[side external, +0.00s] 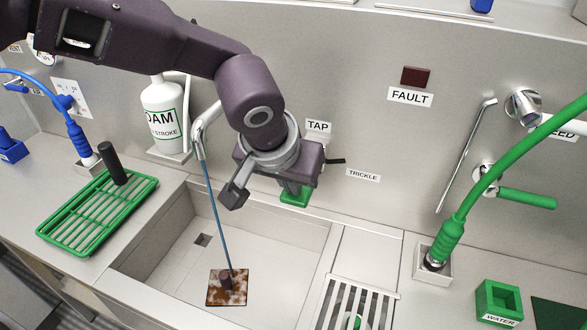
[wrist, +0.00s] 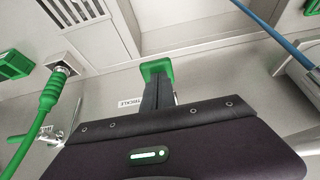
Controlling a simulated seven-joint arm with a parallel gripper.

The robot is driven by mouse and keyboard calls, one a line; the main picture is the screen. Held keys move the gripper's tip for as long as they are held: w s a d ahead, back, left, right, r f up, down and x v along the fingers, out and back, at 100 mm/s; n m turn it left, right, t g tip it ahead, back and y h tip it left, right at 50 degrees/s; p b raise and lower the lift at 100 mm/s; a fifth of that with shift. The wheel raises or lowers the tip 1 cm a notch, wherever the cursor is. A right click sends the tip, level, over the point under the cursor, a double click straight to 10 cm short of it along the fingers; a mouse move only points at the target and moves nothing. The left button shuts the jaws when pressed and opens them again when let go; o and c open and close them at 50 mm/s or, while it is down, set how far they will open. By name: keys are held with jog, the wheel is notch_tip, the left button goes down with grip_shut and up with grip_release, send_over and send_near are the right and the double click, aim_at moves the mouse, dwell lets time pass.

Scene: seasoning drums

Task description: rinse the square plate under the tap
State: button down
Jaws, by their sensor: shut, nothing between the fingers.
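The square plate (side external: 240,291) lies in the sink basin (side external: 180,277), mottled brown and white, with a dark knob on it. A blue stream (side external: 217,215) runs from the chrome tap spout (side external: 201,145) down to the plate. It also shows in the wrist view (wrist: 278,37). My gripper (side external: 295,195) is shut and empty, above the back edge of the sink, right of the spout and well above the plate.
A green rack (side external: 70,235) with a dark upright handle stands left of the sink. A white bottle (side external: 163,115) is behind it. Right of the sink are a slatted drain (side external: 345,300), a green hose (side external: 465,205) and a green box (side external: 498,300). TAP and TRICKLE labels mark the wall.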

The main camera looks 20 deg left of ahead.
aim_at(290, 201)
jog(key=f, duration=0.3)
jog(key=shift+s, duration=0.25)
jog(key=shift+s+f, duration=0.15)
jog(key=shift+f, duration=0.05)
dwell(1.2)
jog(key=s+v, duration=0.1)
jog(key=v, duration=1.3)
jog(key=shift+s+f, duration=0.15)
jog(key=shift+f, duration=0.15)
jog(key=s+a+r, duration=0.2)
jog(key=a+r, duration=0.2)
jog(key=a, duration=0.9)
jog(key=s+a+f, duration=0.2)
jog(key=s+a, duration=1.1)
jog(key=s, duration=0.3)
